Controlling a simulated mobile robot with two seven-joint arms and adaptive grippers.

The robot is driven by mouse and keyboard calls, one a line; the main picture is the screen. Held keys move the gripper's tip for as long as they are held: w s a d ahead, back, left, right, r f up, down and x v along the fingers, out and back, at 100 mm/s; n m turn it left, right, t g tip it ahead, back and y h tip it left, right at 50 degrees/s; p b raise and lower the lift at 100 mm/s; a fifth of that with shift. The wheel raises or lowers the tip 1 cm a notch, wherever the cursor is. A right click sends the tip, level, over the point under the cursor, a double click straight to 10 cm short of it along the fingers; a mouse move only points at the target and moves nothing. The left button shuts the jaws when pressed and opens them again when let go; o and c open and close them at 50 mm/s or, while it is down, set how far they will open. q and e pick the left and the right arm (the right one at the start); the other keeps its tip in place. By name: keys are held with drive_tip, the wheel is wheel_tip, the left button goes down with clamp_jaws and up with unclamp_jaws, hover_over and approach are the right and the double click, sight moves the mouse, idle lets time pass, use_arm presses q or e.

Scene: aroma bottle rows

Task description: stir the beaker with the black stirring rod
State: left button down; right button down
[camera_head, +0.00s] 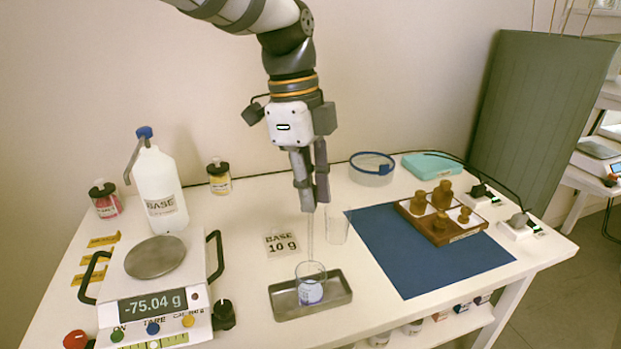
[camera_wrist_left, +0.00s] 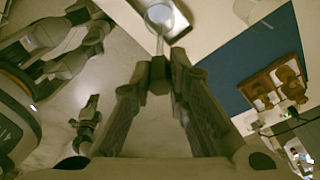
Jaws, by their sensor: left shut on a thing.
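My left gripper (camera_head: 308,205) points down above the metal tray and is shut on a thin stirring rod (camera_head: 310,236). The rod's shaft looks pale and clear, and its upper end is hidden between the fingers. The rod hangs about upright, its lower part inside the glass beaker (camera_head: 311,284). I cannot tell whether it touches the bottom. The beaker stands upright in the tray with pale contents or a label low in it. In the left wrist view the fingertips (camera_wrist_left: 160,75) meet, with the rod (camera_wrist_left: 160,45) running to the beaker (camera_wrist_left: 160,14). My right gripper is not in view.
The metal tray (camera_head: 284,304) lies near the table's front edge. A clear glass (camera_head: 338,228) stands just behind. Left are a scale (camera_head: 155,257) reading -75.04 g and a BASE bottle (camera_head: 158,190). Right are a blue mat (camera_head: 420,260) and a wooden tray (camera_head: 455,236) of stoppered brown bottles.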

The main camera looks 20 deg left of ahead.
use_arm(q)
drive_tip(key=shift+f, duration=4.6)
